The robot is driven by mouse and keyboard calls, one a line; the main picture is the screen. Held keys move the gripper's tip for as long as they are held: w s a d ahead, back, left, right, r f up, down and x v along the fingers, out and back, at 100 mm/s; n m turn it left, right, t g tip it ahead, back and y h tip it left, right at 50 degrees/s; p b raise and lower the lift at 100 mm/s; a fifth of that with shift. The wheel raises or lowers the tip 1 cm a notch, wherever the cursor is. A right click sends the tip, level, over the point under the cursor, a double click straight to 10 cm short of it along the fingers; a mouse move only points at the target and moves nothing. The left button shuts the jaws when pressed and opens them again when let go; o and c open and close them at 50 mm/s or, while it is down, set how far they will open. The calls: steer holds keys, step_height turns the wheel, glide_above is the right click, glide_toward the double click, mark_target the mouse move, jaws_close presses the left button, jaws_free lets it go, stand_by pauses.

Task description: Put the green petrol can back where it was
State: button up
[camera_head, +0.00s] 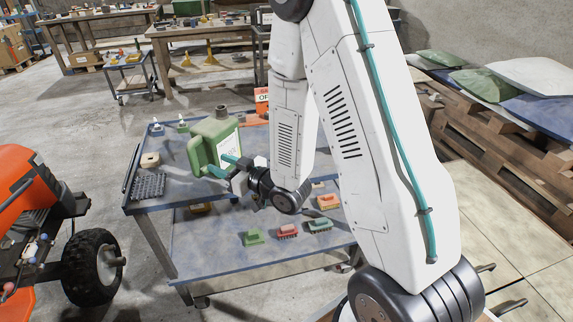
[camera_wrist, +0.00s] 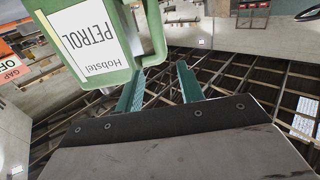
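The green petrol can (camera_head: 212,133) shows above the blue-grey table top (camera_head: 172,176), left of my arm. It leans in the head view, and I cannot tell whether its base touches the table. My gripper (camera_head: 222,166) reaches it from the right, with its teal fingers at the can's handle side. In the wrist view the can (camera_wrist: 110,18) fills the top left, its white label and part of its handle showing. My gripper's fingers (camera_wrist: 160,76) are apart, with the handle's end near their tips. Whether they clamp it is not clear.
A dark ridged mat (camera_head: 148,186) and small items stand on the table's left side. An orange sign (camera_head: 262,100) is at the back. Several brushes lie on the lower shelf (camera_head: 220,250). An orange vehicle (camera_head: 30,200) stands left, and pallets with cushions (camera_head: 500,150) stand right.

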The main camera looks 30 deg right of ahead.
steer(key=s+d+r+m+g+h, duration=0.3)
steer(key=s+d+r+g+h, duration=0.45)
steer(key=d+r, duration=0.2)
steer(key=s+a+r+m+g, duration=0.1)
steer(key=s+r+g, duration=0.2)
steer(key=s, duration=0.9)
steer(key=s+a+r+m+g, duration=0.1)
steer(key=s+r+g, duration=0.3)
steer(key=s, duration=0.9)
steer(key=shift+a+r, duration=0.25)
steer(key=shift+a, duration=0.1)
